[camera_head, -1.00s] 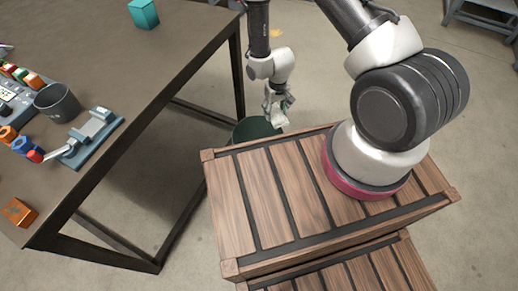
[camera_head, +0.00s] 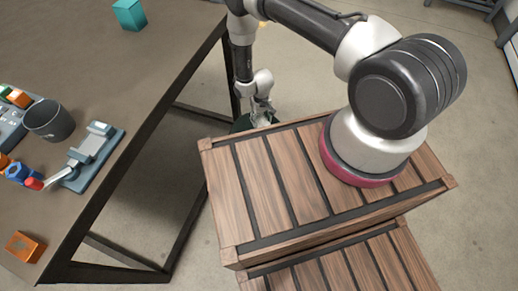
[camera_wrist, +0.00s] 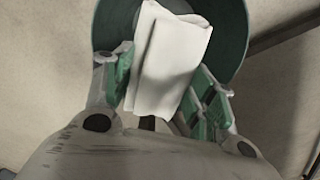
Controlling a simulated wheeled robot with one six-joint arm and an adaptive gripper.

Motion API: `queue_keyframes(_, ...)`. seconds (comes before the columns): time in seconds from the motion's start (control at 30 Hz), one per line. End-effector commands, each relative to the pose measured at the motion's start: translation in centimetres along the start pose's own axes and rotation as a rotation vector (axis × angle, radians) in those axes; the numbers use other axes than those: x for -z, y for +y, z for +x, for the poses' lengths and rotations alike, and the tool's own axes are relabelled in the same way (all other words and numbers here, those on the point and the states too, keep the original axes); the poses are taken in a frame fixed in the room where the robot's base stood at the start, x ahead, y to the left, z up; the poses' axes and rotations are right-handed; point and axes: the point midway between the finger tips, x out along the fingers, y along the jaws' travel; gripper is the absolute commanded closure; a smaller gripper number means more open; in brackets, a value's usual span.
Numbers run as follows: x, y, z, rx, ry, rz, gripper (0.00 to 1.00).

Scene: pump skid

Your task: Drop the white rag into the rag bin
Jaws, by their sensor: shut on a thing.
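The white rag (camera_wrist: 170,58) is a folded cloth held between the fingers of my gripper (camera_wrist: 165,100) in the wrist view. The rag bin (camera_wrist: 238,30) is a round dark green container behind the rag, and its rim curves around the rag in that view. In the head view my gripper (camera_head: 262,107) points down at the green bin (camera_head: 242,123), beyond the wooden crate. The crate hides most of the bin, and the rag cannot be made out there. I cannot tell how far the rag is above or inside the rim.
A wooden crate (camera_head: 232,190) stands in front of the bin, with another below. A dark table (camera_head: 120,80) on the left holds a grey cup (camera_head: 50,120), a vise-like tool (camera_head: 92,155), an orange block (camera_head: 25,246) and a teal cube (camera_head: 129,14).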

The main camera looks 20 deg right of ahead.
Motion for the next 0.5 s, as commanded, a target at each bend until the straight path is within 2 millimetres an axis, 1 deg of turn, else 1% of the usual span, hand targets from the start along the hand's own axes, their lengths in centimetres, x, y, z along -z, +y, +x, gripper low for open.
queue_keyframes(0.03,0.0,0.0,0.7,0.0,0.0,0.0,0.66)
queue_keyframes(0.1,0.0,0.0,1.4,0.0,0.0,0.0,0.66)
queue_keyframes(0.2,0.0,0.0,2.2,0.0,0.0,0.0,0.66)
queue_keyframes(0.33,0.1,0.0,2.7,0.0,0.001,0.0,0.66)
queue_keyframes(0.5,0.1,0.0,2.8,0.0,0.001,0.0,0.66)
